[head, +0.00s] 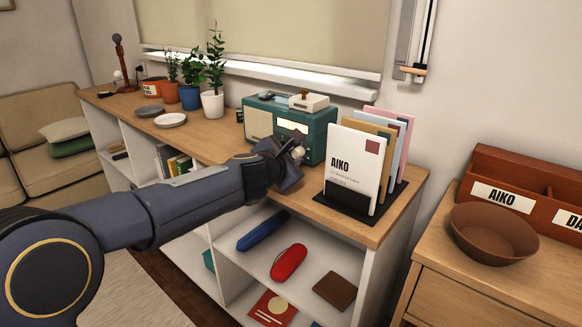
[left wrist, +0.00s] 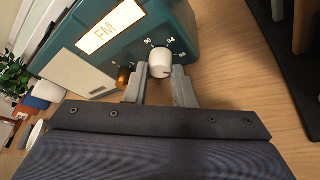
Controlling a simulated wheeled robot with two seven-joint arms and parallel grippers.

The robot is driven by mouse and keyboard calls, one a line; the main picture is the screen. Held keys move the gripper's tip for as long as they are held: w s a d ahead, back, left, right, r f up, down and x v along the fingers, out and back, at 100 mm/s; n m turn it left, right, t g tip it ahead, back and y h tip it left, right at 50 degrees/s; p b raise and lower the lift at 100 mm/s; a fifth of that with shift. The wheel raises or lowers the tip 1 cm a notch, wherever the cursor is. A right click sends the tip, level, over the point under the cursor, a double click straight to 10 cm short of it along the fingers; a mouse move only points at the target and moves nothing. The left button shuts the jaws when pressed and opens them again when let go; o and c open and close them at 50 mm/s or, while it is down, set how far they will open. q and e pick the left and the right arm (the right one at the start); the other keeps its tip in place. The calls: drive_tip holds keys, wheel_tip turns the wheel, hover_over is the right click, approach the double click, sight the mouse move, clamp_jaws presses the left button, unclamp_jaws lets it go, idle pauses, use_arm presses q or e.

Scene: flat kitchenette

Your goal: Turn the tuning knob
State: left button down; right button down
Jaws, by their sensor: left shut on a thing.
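The teal radio (head: 318,135) stands on the wooden shelf top, with a lit FM dial (left wrist: 112,27) and a pale speaker panel on its front. In the head view the knob (head: 298,152) shows just beyond my gripper. My left gripper (left wrist: 160,76) is shut on the knob, one finger on each side of it. In the head view the left gripper (head: 290,160) is at the radio's lower front right. A small amber knob (left wrist: 123,77) sits beside the left finger. My right gripper is out of view.
A letter rack (head: 345,205) with several envelopes stands close right of the radio. Potted plants (head: 212,104) and small dishes (head: 170,120) stand to the left. A brown bowl (head: 494,235) sits on the cabinet at the right. Open shelves below hold several objects.

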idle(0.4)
use_arm(q)
drive_tip(key=c, duration=1.2)
unclamp_jaws()
drive_tip(key=shift+c, duration=0.2)
drive_tip(key=shift+v, duration=3.95)
